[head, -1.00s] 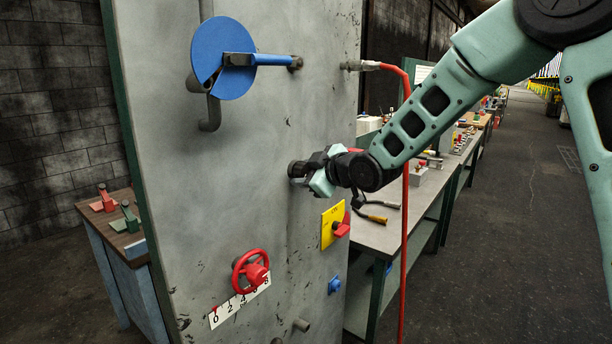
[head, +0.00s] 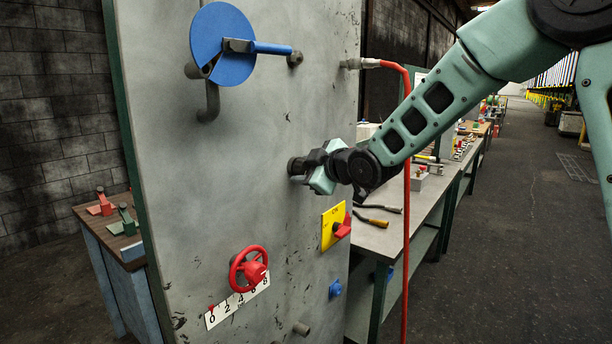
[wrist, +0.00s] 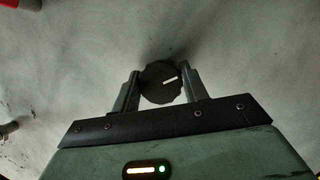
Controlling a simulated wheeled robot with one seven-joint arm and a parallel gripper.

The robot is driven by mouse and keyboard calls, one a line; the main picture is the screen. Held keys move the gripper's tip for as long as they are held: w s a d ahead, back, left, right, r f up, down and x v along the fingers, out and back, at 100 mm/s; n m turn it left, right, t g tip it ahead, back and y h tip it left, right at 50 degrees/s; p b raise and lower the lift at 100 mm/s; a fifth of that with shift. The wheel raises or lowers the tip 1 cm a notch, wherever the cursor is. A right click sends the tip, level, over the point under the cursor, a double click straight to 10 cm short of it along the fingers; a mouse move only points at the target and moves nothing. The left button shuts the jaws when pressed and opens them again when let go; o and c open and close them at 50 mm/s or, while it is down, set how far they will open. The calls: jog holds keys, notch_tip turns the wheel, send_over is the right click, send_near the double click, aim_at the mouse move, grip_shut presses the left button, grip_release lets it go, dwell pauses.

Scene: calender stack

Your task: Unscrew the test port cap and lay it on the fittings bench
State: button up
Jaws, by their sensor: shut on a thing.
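The test port cap is a dark round knob with a ridged rim and a white mark (wrist: 160,82) in the wrist view. It sits at the grey panel (head: 240,190), and its dark end shows in the head view (head: 295,167). My gripper (head: 308,168) is shut on it, one finger on each side, as the wrist view (wrist: 160,86) also shows. Whether the cap is still threaded on its port cannot be told. A grey-topped bench (head: 425,205) stands right of the panel; a brown-topped bench (head: 90,215) stands left. Which is the fittings bench is not clear.
The panel carries a blue disc with a lever (head: 222,45), a red handwheel (head: 248,268), a yellow plate with a red switch (head: 333,227) and a blue knob (head: 335,288). A red hose (head: 406,200) hangs before the grey bench.

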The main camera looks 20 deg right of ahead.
jog(key=shift+n+t+b, duration=0.5)
jog(key=shift+n+b, duration=0.6)
jog(key=shift+b, duration=3.2)
jog(key=shift+n+t+h+b, duration=0.45)
jog(key=shift+n+b, duration=0.75)
jog(key=shift+b, duration=3.4)
jog(key=shift+n+t+b, duration=0.35)
jog(key=shift+n+b, duration=0.15)
jog(key=shift+b, duration=1.5)
jog(key=shift+r, duration=0.1)
jog(key=shift+b, duration=0.75)
jog(key=shift+n+t+b, duration=0.3)
jog(key=shift+n+b, duration=0.5)
jog(key=shift+b, duration=0.95)
jog(key=shift+n+b, duration=0.3)
jog(key=shift+b, duration=0.3)
